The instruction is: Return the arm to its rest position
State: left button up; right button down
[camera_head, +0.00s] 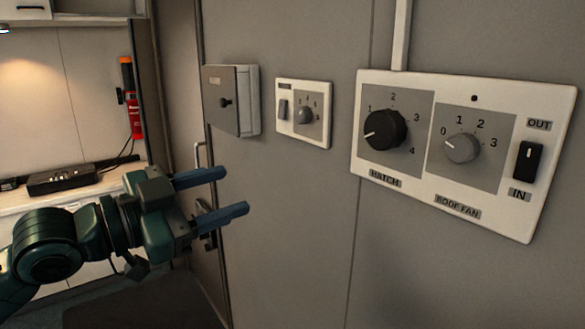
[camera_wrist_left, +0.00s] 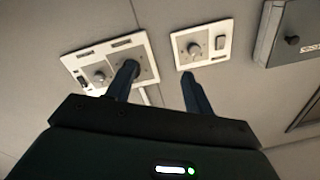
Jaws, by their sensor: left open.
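My left gripper (camera_head: 236,192) comes in from the left in the head view, with its two blue fingers apart and nothing between them. It hangs in front of the grey wall, below the small grey box and the small switch plate, and left of the large control panel. In the left wrist view its open fingers (camera_wrist_left: 158,78) point toward the wall and partly cover the control panel. My right gripper is not in view.
The large control panel (camera_head: 398,176) has hatch and roof fan knobs and a rocker switch. A small switch plate (camera_head: 290,132) and a grey box (camera_head: 222,100) are on the wall. A counter with a black case (camera_head: 68,179) and a red extinguisher-like cylinder (camera_head: 132,98) are at left.

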pick_arm(q)
notch_tip(320, 180, down, 15)
jog(key=w+n+t+y+p, duration=0.1)
jog(key=w+n+t+y, duration=0.15)
jog(key=n, duration=0.25)
jog(key=s+a+f+n+g+y, duration=0.1)
jog(key=s+f+n+y, duration=0.1)
jog(key=s+f, duration=0.4)
jog(key=s+a+f+n+g+y+p, duration=0.1)
jog(key=s+f+n+y, duration=0.2)
jog(key=f, duration=1)
jog(key=s+a+f+n+g+y, duration=0.1)
jog(key=s+a+f+n+y, duration=0.1)
jog(key=s+f, duration=0.7)
jog(key=shift+s+f+n+y+p, duration=0.35)
jog(key=shift+s+y, duration=0.15)
jog(key=shift+y, duration=0.15)
jog(key=shift+a, duration=0.1)
